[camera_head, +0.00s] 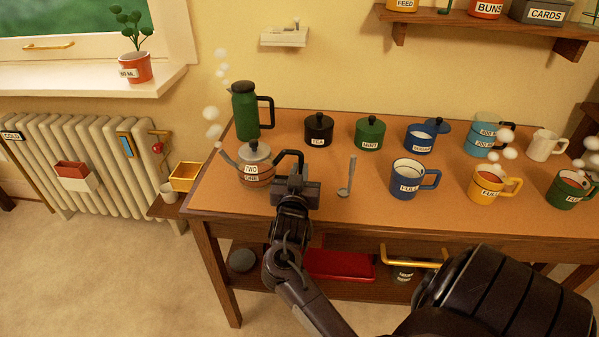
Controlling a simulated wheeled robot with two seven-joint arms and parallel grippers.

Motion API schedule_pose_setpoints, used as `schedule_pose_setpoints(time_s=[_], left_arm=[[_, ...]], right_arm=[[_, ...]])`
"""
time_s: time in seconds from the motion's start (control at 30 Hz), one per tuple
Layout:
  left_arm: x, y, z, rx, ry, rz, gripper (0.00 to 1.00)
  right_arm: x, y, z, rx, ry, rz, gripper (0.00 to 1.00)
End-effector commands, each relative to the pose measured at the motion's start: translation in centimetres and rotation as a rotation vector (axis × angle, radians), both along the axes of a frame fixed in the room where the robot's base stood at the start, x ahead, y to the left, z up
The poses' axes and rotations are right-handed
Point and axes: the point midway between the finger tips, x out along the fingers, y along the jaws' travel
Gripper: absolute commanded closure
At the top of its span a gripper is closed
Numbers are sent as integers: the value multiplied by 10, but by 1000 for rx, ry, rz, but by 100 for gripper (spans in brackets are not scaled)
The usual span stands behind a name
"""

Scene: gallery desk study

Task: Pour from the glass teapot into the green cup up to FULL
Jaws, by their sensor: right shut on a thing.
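The glass teapot (256,171) is at the left part of the desk, upright, with a grey lid, a spout to the left, a black handle to the right and a label reading TWO and ONE. Brownish liquid shows in it. My right gripper (293,179) is shut on its handle. I cannot tell whether its base touches the desk. The green cup (562,194) with a FULL label stands at the desk's far right, partly cut by the frame's edge. Something reddish shows inside it; its level is unclear. My left gripper is not in view.
A blue cup (405,183) and a yellow cup (485,187) stand between teapot and green cup. A ladle (346,180) is beside my gripper. White puffs hang near the right cups.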

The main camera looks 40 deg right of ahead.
Motion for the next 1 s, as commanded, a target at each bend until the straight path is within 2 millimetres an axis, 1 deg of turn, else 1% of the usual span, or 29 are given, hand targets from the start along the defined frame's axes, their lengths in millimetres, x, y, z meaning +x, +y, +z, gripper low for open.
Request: schedule_pose_setpoints(time_s=[0.03,0.23,0.83,0.87,1.0], left_arm=[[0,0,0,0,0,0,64],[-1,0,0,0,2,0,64],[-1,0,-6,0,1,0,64],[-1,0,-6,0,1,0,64],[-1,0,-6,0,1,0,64]], right_arm=[[0,0,3,-2,-7,0,100],[0,0,2,-2,-7,0,100],[0,0,-9,-2,-7,0,100],[0,0,-9,-2,-7,0,86],[0,0,-9,-1,-5,0,67]])
